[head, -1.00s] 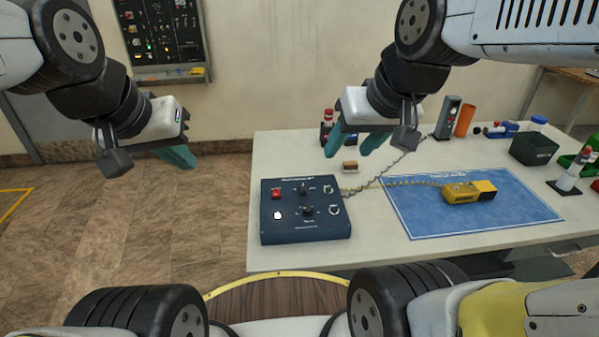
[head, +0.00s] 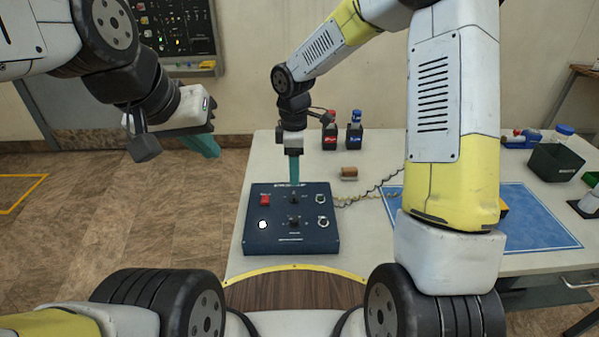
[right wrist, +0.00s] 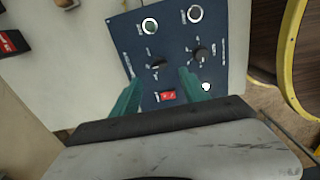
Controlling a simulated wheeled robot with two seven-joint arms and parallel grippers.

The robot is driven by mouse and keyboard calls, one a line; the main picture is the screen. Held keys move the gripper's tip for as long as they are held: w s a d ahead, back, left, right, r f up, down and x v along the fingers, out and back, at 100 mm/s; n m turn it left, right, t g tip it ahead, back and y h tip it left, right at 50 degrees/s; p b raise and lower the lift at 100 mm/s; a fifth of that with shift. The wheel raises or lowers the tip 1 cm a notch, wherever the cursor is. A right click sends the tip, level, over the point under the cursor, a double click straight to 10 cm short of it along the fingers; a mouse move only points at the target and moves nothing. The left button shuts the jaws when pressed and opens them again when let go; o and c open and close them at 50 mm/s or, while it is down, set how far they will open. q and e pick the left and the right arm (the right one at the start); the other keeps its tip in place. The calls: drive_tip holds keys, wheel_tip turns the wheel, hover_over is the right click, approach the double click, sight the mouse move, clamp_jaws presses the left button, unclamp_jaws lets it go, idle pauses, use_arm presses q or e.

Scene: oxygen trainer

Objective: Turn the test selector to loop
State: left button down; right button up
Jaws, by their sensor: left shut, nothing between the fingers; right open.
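The dark blue trainer box (head: 262,242) stands at the table's left end. Its panel has an upper black knob (head: 294,199) and a lower black knob (head: 294,221); the labels are too small to read, so I cannot tell which is the test selector. My right gripper (head: 294,180) points down above the box's back edge, open and empty. In the right wrist view its fingers (right wrist: 158,80) flank the line of the upper knob (right wrist: 157,63), apart from it; the lower knob (right wrist: 199,54) is outside them. My left gripper (head: 207,147) is shut and empty, left of the table.
A red switch (head: 265,200), a lit white button (head: 263,225) and two jacks share the panel. Red and blue-capped items (head: 355,132) and a small brown block (head: 349,173) stand behind the box. A blue mat (head: 540,225) lies right, partly hidden by my right arm.

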sight(294, 194)
drive_tip(key=shift+w+a+f, duration=0.15)
drive_tip(key=shift+a+f, duration=0.05)
drive_tip(key=shift+f, duration=0.55)
wheel_tip(294, 194, down, 7)
drive_tip(key=shift+r, duration=0.1)
clamp_jaws()
